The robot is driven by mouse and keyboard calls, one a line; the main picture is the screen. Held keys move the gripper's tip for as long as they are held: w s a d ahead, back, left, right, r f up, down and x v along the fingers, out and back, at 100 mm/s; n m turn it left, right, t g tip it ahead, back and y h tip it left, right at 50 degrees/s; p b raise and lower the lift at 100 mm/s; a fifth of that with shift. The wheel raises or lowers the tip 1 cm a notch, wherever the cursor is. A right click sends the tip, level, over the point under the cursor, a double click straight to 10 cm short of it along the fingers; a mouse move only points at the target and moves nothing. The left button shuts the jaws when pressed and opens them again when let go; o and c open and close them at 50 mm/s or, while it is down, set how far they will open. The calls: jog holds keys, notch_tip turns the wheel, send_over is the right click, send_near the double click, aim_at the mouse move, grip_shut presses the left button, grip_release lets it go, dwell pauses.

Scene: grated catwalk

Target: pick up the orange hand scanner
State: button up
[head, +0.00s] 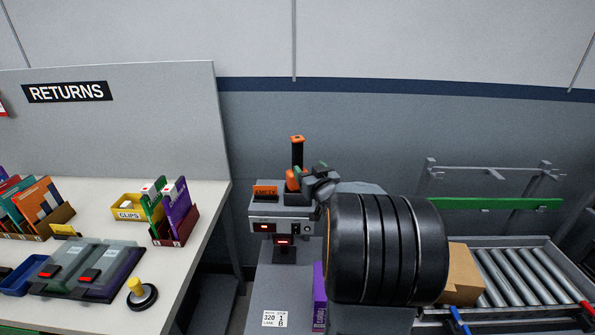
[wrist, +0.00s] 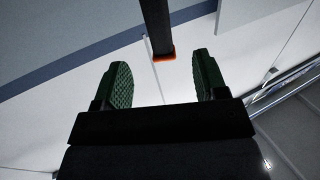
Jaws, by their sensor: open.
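The orange hand scanner (head: 297,153) stands upright on a grey station with a small "EMPTY" sign. It has a black handle with an orange cap, and orange shows low down beside my gripper. My gripper (head: 320,172) is just right of it in the head view, partly covered by my own arm. In the wrist view my gripper (wrist: 162,72) is open, with green ridged pads and nothing between them. The scanner's black handle with its orange end (wrist: 157,30) shows beyond the fingertips, between the two finger lines. Its lower part is mostly hidden in the head view.
A white returns table (head: 90,195) at left holds bins, folders and a yellow-knobbed black part (head: 141,294). A purple item (head: 319,297) stands below the station. A wall (head: 350,130) closes the back.

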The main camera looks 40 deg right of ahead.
aim_at(299, 157)
jog(key=p+x, duration=0.1)
jog(key=x, duration=0.7)
jog(key=shift+p+x, duration=1)
jog(key=shift+x, duration=1.25)
jog(key=shift+s+d+f, duration=0.1)
jog(key=shift+d, duration=0.05)
grip_shut()
